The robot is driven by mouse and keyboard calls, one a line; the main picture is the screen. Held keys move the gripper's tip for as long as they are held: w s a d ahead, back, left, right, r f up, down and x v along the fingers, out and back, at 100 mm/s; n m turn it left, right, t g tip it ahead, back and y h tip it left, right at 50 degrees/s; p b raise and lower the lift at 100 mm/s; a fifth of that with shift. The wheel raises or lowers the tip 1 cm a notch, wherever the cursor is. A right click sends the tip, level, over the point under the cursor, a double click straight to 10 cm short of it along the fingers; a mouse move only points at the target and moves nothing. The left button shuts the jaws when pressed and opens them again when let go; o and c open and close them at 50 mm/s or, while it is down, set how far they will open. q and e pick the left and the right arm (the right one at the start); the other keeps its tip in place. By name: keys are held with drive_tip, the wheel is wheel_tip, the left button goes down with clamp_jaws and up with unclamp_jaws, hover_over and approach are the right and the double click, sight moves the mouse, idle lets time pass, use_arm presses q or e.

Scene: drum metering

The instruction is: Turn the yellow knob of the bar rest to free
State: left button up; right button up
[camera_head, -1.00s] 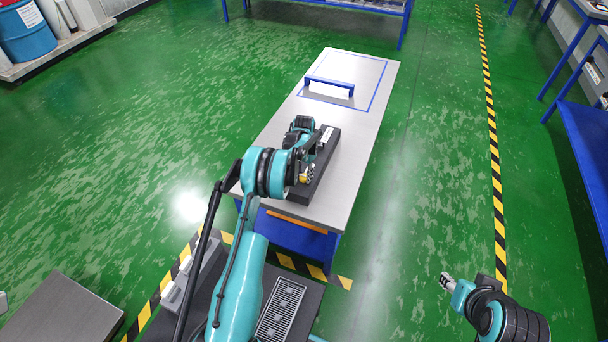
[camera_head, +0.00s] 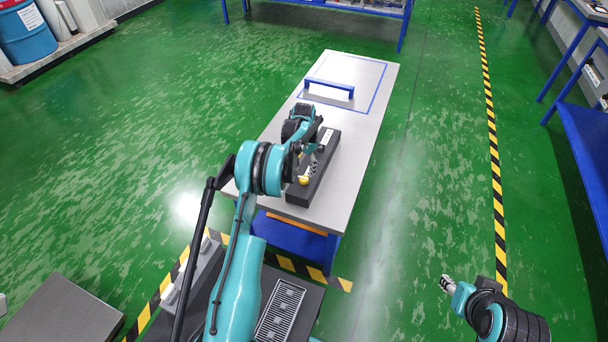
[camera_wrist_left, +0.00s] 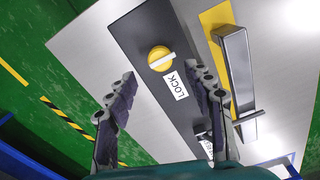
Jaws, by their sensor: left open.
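The bar rest is a long dark block (camera_head: 325,158) on the table. Its round yellow knob (camera_head: 304,180) sits near the block's near end. In the left wrist view the knob (camera_wrist_left: 158,53) carries a pale raised bar, tilted slightly up to the right. A white LOCK label (camera_wrist_left: 176,86) lies just below and right of it. A second label (camera_wrist_left: 206,145) is partly hidden by a finger. My left gripper (camera_wrist_left: 162,78) is open and empty, its fingers apart on either side of the view, with the knob beyond their tips. My right gripper (camera_head: 447,284) hangs over the floor, too small to read.
Green floor surrounds the table.

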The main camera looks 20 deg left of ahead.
use_arm(q)
wheel_tip(320, 180, up, 6)
drive_tip(key=shift+r, duration=0.1)
idle(0.4)
wheel_tip(320, 180, up, 13)
drive_tip(key=t, duration=0.2)
hover_over(304, 179)
drive_tip(key=s+d, duration=0.6)
drive_tip(key=s+d+r+n+t, duration=0.15)
drive_tip(key=s+d+r, duration=0.25)
drive_tip(key=s+r, duration=0.4)
drive_tip(key=s+d+f+t, duration=0.1)
drive_tip(key=s+d, duration=0.1)
drive_tip(key=s, duration=0.5)
drive_tip(key=s+d+f+t, duration=0.1)
drive_tip(key=s+d+f, duration=0.1)
drive_tip(key=s, duration=0.5)
drive_tip(key=s+d+f+n+t, duration=0.1)
drive_tip(key=s+d, duration=0.1)
drive_tip(key=s, duration=0.5)
drive_tip(key=shift+s+d+f+t, duration=0.25)
drive_tip(key=shift+d+f+t, duration=0.05)
drive_tip(key=shift+t, duration=0.05)
